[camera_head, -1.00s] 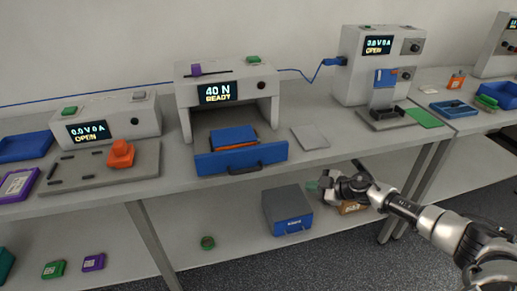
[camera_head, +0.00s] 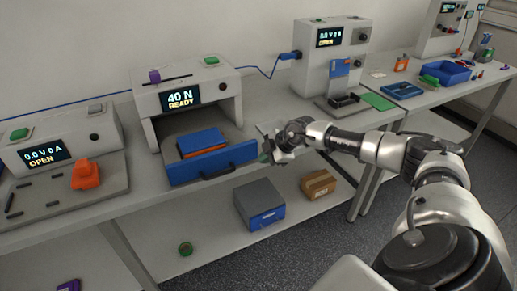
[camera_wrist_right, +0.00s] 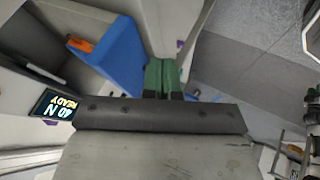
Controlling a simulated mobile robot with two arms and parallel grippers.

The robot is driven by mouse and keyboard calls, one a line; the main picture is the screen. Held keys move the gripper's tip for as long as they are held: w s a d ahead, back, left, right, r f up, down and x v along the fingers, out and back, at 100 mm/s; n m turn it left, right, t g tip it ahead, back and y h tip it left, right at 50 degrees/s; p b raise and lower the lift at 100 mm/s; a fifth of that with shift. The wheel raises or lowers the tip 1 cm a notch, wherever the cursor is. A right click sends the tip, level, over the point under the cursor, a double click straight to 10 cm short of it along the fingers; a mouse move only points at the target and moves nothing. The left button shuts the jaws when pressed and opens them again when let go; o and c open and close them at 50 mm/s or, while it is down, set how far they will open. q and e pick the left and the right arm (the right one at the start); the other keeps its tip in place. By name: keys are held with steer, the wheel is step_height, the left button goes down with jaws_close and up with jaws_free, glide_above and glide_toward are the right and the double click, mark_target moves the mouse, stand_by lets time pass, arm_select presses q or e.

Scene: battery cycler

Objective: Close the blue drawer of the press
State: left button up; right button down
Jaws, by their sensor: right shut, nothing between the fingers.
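The press (camera_head: 188,72) is a light grey housing whose screen reads 40 N READY. Its blue drawer (camera_head: 240,154) stands pulled out in front, with a dark handle on its front panel. A blue and orange block (camera_head: 203,141) lies behind that panel. My right gripper (camera_head: 267,146) is beside the right end of the drawer front, shut and empty. In the right wrist view its green fingertips (camera_wrist_right: 163,75) are together, close to the blue drawer panel (camera_wrist_right: 126,58). I cannot tell whether they touch it. My left gripper is out of view.
A grey box with a blue front (camera_head: 259,204) and a brown carton (camera_head: 318,184) sit on the lower shelf. Left of the press is a grey device (camera_head: 60,140) with an orange piece (camera_head: 86,174). Another device (camera_head: 325,60) stands to the right.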

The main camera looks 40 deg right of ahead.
mark_target(251, 157)
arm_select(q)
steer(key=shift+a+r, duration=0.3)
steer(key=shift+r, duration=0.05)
arm_select(e)
steer(key=shift+w+d+f, duration=0.15)
steer(key=shift+w+d, duration=0.05)
steer(key=shift+w, duration=0.9)
steer(key=shift+w+d+f, duration=0.15)
steer(key=shift+w, duration=0.9)
arm_select(q)
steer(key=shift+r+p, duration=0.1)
steer(key=shift+p, duration=0.25)
arm_select(e)
steer(key=shift+r, duration=0.1)
